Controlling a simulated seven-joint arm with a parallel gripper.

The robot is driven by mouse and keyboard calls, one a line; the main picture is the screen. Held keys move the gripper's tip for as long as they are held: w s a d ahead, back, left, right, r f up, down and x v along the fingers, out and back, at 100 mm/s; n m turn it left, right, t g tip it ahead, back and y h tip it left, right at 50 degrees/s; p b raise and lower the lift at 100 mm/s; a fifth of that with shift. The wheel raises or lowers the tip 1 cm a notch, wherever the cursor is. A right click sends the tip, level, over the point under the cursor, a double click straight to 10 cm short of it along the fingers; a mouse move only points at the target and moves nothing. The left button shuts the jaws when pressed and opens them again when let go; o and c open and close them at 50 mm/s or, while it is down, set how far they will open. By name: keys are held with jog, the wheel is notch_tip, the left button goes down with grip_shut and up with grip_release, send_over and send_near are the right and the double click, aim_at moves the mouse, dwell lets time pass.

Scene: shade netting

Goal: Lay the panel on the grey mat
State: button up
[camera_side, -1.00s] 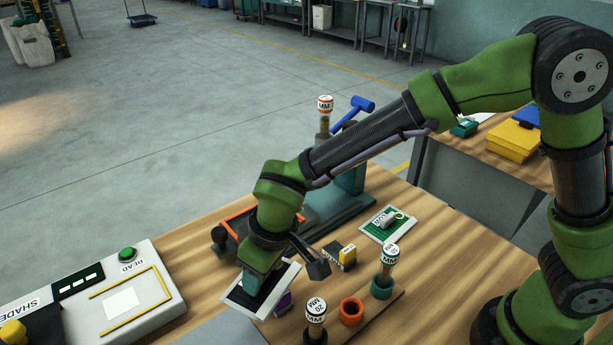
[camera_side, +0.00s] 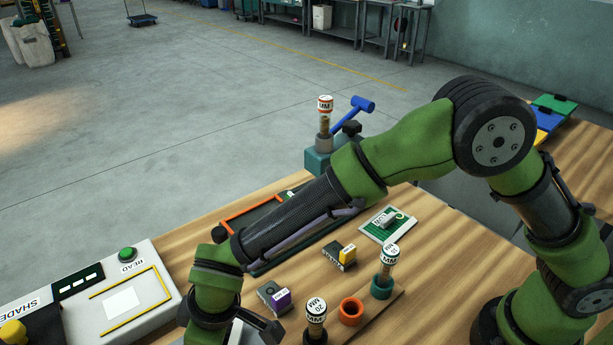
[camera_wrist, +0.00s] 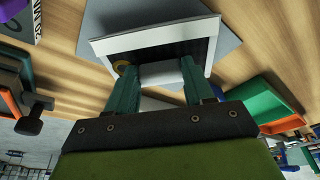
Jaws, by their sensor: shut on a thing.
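In the wrist view, my gripper (camera_wrist: 160,72) is shut on the near edge of the panel (camera_wrist: 150,44), a dark sheet with a white border. The grey mat (camera_wrist: 228,42) shows beyond and beside the panel, which covers part of it. I cannot tell whether the panel touches the mat. In the side view, my gripper is at the bottom edge, and my wrist hides its fingers and most of the panel.
A reader box (camera_side: 125,290) with a green button stands at the left. A purple-marked block (camera_side: 274,297), a yellow-marked block (camera_side: 340,256), an orange ring (camera_side: 351,311) and upright labelled cylinders (camera_side: 316,315) stand to the right. A blue-handled press (camera_side: 335,140) is behind.

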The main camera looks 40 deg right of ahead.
jog(key=shift+f, duration=0.95)
jog(key=shift+f, duration=0.15)
jog(key=o, duration=1.1)
